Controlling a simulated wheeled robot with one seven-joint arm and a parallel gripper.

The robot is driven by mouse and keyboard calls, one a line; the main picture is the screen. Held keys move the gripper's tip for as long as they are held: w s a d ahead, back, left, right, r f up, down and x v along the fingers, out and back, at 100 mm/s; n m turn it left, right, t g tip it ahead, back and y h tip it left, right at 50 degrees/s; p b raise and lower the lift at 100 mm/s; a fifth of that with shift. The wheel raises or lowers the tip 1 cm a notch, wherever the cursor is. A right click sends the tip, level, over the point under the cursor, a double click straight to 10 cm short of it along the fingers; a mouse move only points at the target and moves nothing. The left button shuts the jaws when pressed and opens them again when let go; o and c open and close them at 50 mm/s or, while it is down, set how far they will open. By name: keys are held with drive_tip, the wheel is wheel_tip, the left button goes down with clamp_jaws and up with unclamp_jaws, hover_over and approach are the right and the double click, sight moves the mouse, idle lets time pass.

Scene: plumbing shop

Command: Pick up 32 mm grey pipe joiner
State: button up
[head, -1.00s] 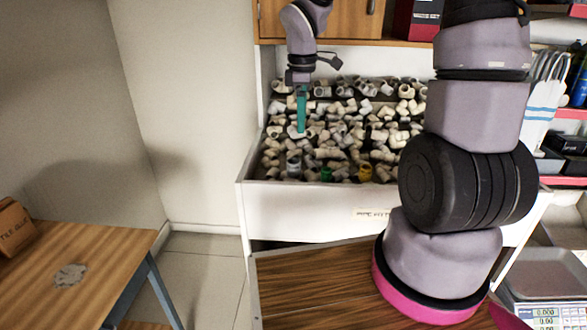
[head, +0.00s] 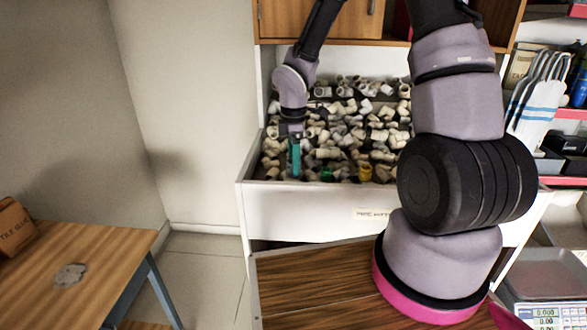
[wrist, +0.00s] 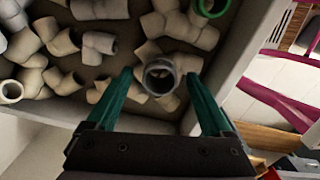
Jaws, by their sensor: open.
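The grey pipe joiner (wrist: 160,76) is a short dark-grey tube, seen nearly end-on in the wrist view. It stands in the front corner of the bin (head: 310,212) among pale fittings. My gripper (wrist: 158,82) is open, with its two green fingers apart on either side of the joiner in the picture. I cannot tell whether the fingertips are down at its height. In the head view my gripper (head: 296,172) points down at the bin's front left, and the joiner is hidden behind it.
Many cream elbows and tees (head: 350,125) fill the bin. A green-ringed fitting (head: 326,174) and a yellow one (head: 365,173) lie right of my gripper. The bin wall (wrist: 218,75) is close beside the right finger. A wooden cabinet (head: 340,20) hangs above.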

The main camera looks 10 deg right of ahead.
drive_tip(key=shift+f, duration=0.75)
clamp_jaws()
